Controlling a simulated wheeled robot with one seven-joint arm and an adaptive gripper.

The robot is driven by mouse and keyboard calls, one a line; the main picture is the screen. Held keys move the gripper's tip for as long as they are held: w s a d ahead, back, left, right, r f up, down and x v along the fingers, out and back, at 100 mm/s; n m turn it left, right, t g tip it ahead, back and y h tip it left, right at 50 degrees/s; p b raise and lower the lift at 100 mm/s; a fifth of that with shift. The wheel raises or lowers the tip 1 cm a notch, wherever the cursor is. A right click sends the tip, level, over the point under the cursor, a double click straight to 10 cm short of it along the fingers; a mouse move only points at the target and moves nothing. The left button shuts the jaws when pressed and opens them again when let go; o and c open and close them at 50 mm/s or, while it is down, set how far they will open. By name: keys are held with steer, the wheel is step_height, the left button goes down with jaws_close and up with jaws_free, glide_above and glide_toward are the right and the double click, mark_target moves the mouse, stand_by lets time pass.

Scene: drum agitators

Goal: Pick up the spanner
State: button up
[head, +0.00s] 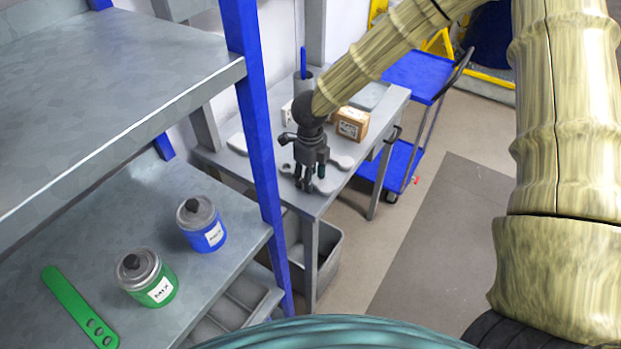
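My gripper (305,184) points down over the front part of the grey table (312,204). Its dark fingers are small and overlap in this view, so I cannot tell whether they are open or shut. A pale grey flat piece with rounded ends (343,161) lies on the table by the gripper, partly hidden behind it. I cannot tell whether it is the spanner. A flat green bar with several holes at one end (75,302) lies on the lower shelf at the left, far from my gripper. I cannot tell whether this is the spanner either.
A green-labelled jar (147,277) and a blue jar (203,224) stand on the lower shelf (130,210). A blue post (256,120) rises between shelf and table. A cardboard box (352,123) stands on the table. A blue trolley (418,75) is behind; open floor lies right.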

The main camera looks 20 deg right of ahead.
jaws_close()
steer(key=shift+r, duration=0.1)
steer(key=shift+r+b, duration=0.3)
steer(key=shift+r, duration=0.2)
step_height(320, 180, up, 2)
steer(key=shift+r+b, duration=0.1)
steer(key=shift+b, duration=0.35)
steer(key=s+d+r+b, duration=0.1)
steer(key=s+b, duration=0.3)
steer(key=s, duration=1.2)
steer(key=shift+d+r, duration=0.3)
